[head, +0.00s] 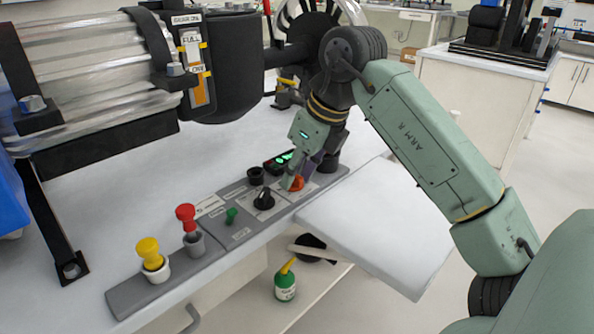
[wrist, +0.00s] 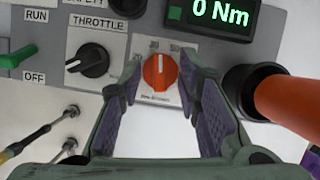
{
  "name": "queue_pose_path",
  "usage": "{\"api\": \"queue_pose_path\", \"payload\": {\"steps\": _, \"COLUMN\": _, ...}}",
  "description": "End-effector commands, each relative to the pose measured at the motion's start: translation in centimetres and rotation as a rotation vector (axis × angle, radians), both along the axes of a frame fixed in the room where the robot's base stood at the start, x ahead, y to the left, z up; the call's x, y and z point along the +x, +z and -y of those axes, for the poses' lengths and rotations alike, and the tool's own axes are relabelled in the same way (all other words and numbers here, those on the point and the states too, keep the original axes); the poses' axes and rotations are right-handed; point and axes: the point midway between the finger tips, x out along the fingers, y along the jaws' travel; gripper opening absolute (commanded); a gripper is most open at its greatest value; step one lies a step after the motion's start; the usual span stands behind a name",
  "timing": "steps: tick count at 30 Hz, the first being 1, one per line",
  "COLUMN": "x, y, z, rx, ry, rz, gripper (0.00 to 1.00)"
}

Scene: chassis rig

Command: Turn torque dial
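The torque dial is an orange-red knob (wrist: 159,72) on a white scale plate, with its pointer ridge roughly upright in the wrist view. It also shows in the head view as an orange knob (head: 295,184), partly covered by my gripper. My gripper (wrist: 160,95) is open, its purple-padded fingers on either side of the dial with gaps visible between them and the knob. The fingers point at the panel; I cannot tell their exact height over it. A display (wrist: 212,14) above the dial reads 0 Nm in green.
The grey control panel (head: 240,240) carries a black throttle knob (head: 264,199) and a green run/off switch (head: 231,215) left of the dial. Red (head: 187,215) and yellow (head: 149,252) plungers stand farther left. An orange cylinder (wrist: 285,100) in a black socket stands close to the right finger.

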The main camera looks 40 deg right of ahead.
Motion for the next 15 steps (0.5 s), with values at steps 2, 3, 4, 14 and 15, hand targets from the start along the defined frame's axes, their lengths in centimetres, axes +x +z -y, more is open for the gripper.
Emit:
{"api": "queue_pose_path", "payload": {"steps": 2, "x": 0.01, "y": -0.01, "z": 0.0, "rx": 0.0, "ry": 0.0, "rz": 0.0, "gripper": 0.31}}
{"api": "queue_pose_path", "payload": {"steps": 3, "x": 0.01, "y": 0.0, "z": 0.0, "rx": 0.0, "ry": 0.0, "rz": 0.0, "gripper": 0.31}}
{"api": "queue_pose_path", "payload": {"steps": 4, "x": 0.01, "y": 0.0, "z": -0.01, "rx": 0.0, "ry": 0.0, "rz": 0.0, "gripper": 0.31}}
{"api": "queue_pose_path", "payload": {"steps": 14, "x": -0.02, "y": 0.01, "z": 0.0, "rx": 0.0, "ry": 0.0, "rz": 0.0, "gripper": 0.12}}
{"api": "queue_pose_path", "payload": {"steps": 15, "x": -0.02, "y": 0.02, "z": 0.0, "rx": 0.0, "ry": 0.0, "rz": 0.0, "gripper": 0.09}}
